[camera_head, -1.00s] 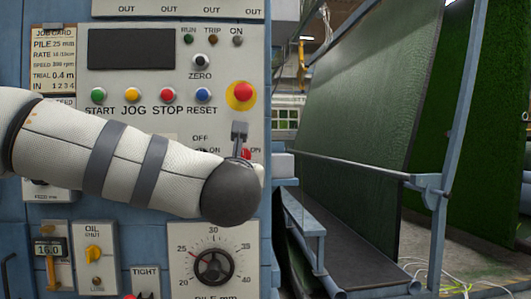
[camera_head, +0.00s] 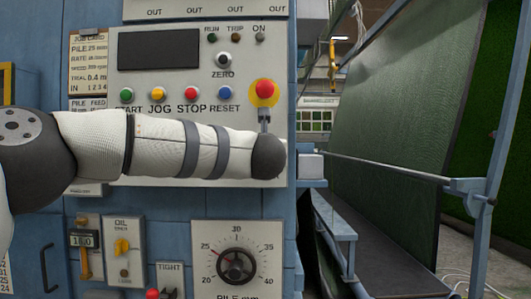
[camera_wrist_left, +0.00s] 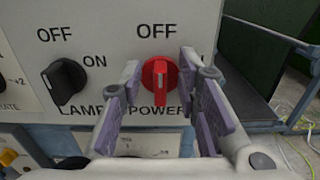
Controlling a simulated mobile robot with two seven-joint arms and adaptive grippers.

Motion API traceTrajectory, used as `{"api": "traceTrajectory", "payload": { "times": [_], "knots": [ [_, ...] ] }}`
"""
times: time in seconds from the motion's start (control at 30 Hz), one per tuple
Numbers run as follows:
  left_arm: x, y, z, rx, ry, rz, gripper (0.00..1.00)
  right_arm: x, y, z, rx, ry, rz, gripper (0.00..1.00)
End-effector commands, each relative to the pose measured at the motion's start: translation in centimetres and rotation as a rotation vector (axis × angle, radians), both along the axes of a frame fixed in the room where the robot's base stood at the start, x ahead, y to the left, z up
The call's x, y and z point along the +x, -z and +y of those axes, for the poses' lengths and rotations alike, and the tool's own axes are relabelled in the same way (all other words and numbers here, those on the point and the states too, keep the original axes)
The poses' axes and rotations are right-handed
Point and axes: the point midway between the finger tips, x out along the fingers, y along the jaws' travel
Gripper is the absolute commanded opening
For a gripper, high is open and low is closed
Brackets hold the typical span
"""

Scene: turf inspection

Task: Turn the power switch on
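The red power switch (camera_wrist_left: 160,78) is on the panel in the left wrist view, under the word OFF and above the word POWER. Its raised grip stands upright, in line with OFF. My left gripper (camera_wrist_left: 161,70) is open, with one finger on each side of the switch; I cannot tell whether either finger touches it. In the head view, my left arm covers the switch, and only a grey bit of my left gripper (camera_head: 264,119) shows above the dark wrist. My right gripper is not in view.
A black lamp switch (camera_wrist_left: 63,80) sits left of the power switch. A red stop button on a yellow disc (camera_head: 264,91) is just above my left gripper. A pile dial (camera_head: 236,266) is below. A frame with green turf (camera_head: 400,120) stands to the right.

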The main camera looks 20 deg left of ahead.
Motion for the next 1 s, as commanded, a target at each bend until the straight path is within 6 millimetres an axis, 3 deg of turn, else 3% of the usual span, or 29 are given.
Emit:
{"api": "traceTrajectory", "payload": {
  "times": [0.2, 0.33, 0.77, 1.0],
  "knots": [
    [0.0, -0.1, 0.0, 0.000, 0.000, -0.001, 0.30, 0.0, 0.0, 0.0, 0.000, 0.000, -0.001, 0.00],
    [0.0, -0.1, 0.0, 0.000, 0.000, -0.001, 0.01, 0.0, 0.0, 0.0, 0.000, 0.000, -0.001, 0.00],
    [-0.1, -0.3, 0.0, 0.037, 0.000, 0.008, 0.00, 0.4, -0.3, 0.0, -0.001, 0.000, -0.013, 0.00],
    [-0.2, -0.6, -0.2, 0.182, -0.001, 0.045, 0.00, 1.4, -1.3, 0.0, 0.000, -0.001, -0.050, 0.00]
  ]
}}
